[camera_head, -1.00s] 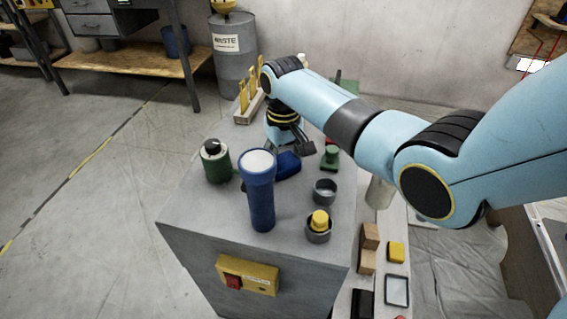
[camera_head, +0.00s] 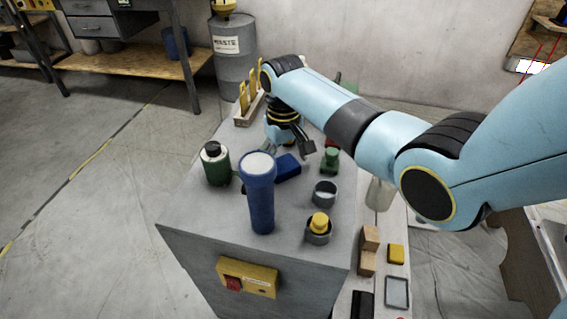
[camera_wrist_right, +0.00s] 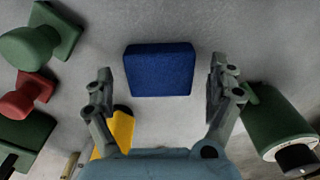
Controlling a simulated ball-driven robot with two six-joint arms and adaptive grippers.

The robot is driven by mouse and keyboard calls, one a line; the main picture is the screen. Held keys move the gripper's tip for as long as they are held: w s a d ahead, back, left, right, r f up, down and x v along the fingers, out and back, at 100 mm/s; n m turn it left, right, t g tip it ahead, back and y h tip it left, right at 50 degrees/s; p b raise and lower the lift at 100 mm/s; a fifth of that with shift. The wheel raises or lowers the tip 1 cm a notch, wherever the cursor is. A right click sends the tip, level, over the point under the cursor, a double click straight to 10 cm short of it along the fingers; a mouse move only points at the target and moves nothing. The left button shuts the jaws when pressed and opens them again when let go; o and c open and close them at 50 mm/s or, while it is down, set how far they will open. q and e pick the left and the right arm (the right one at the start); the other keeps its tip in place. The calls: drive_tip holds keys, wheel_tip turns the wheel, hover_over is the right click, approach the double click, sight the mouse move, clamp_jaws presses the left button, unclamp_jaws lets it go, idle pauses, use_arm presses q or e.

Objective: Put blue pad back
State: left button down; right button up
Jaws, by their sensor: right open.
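The blue pad (camera_head: 288,167), a small block, lies on the grey top of the cabinet (camera_head: 200,214), behind the blue flashlight-shaped object (camera_head: 261,195). In the right wrist view the pad (camera_wrist_right: 160,70) lies flat, just beyond and between the spread fingertips. My right gripper (camera_head: 287,148) points down close to the pad. Its two fingers are apart in the right wrist view (camera_wrist_right: 163,88), with a gap on either side of the pad and nothing held. My left gripper is not in view.
A green bottle (camera_head: 215,164) stands left of the pad, and a green knobbed piece (camera_head: 330,159) right of it. A small cup (camera_head: 325,193) and a cup with a yellow piece (camera_head: 319,227) stand nearer. A rack with yellow handles (camera_head: 247,105) is behind. Wooden blocks (camera_head: 369,240) lie lower right.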

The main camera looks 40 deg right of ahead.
sight(283, 164)
wheel_tip(283, 164, up, 11)
drive_tip(key=p, duration=0.2)
idle(0.6)
